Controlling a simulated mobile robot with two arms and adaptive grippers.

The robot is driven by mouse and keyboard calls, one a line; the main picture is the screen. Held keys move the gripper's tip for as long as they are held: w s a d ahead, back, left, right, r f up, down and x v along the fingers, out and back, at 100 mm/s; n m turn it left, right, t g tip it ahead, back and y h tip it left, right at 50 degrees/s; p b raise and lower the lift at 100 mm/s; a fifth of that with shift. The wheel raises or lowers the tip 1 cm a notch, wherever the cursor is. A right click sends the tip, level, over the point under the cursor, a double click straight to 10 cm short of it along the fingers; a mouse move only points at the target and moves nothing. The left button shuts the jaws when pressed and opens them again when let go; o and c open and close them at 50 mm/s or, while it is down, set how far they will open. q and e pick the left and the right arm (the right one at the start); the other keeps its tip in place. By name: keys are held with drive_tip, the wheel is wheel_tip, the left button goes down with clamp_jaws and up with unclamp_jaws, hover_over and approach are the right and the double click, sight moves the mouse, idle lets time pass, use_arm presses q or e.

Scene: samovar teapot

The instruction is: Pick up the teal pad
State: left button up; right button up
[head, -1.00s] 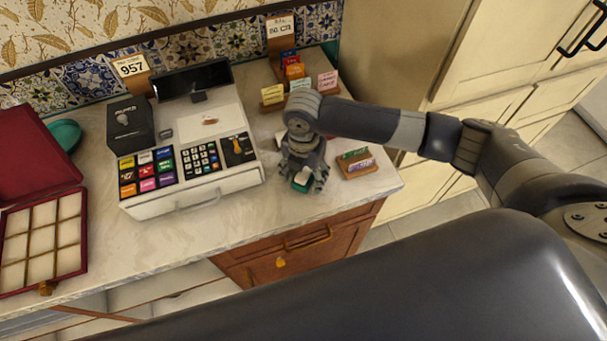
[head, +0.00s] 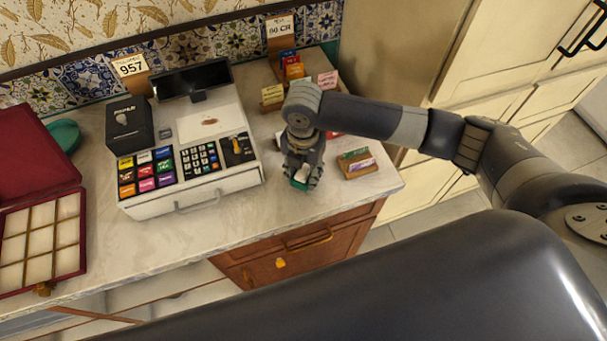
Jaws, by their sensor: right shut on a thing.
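The teal pad (head: 299,185) shows as a small green-teal edge under a white block-like part at my right gripper's fingertips. My right gripper (head: 302,178) points down over the counter, right of the cash register, and is shut on the teal pad. Its fingers hide most of the pad, and I cannot tell whether the pad is clear of the counter. My left gripper is not in view.
The white cash register (head: 190,150) stands close on the left. A small wooden holder with green and purple cards (head: 357,164) is just to the right. Card holders (head: 294,72) stand behind. An open red box (head: 42,235) lies far left. The counter's front strip is clear.

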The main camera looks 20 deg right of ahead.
drive_tip(key=shift+s+r+b, duration=0.15)
drive_tip(key=shift+r+b, duration=0.05)
drive_tip(key=shift+r, duration=0.35)
drive_tip(key=shift+s+r+b, duration=0.15)
drive_tip(key=shift+r+b, duration=0.05)
drive_tip(key=shift+r, duration=0.3)
drive_tip(key=s+a+r+b, duration=0.1)
drive_tip(key=s+b, duration=0.1)
drive_tip(key=s, duration=1.3)
drive_tip(key=shift+s+a+r+b, duration=0.15)
drive_tip(key=shift+s+r+b, duration=0.05)
drive_tip(key=shift+r+b, duration=0.1)
drive_tip(key=o, duration=0.4)
drive_tip(key=shift+c, duration=0.2)
drive_tip(key=c, duration=0.3)
drive_tip(key=shift+w, duration=0.1)
drive_tip(key=shift+c, duration=0.2)
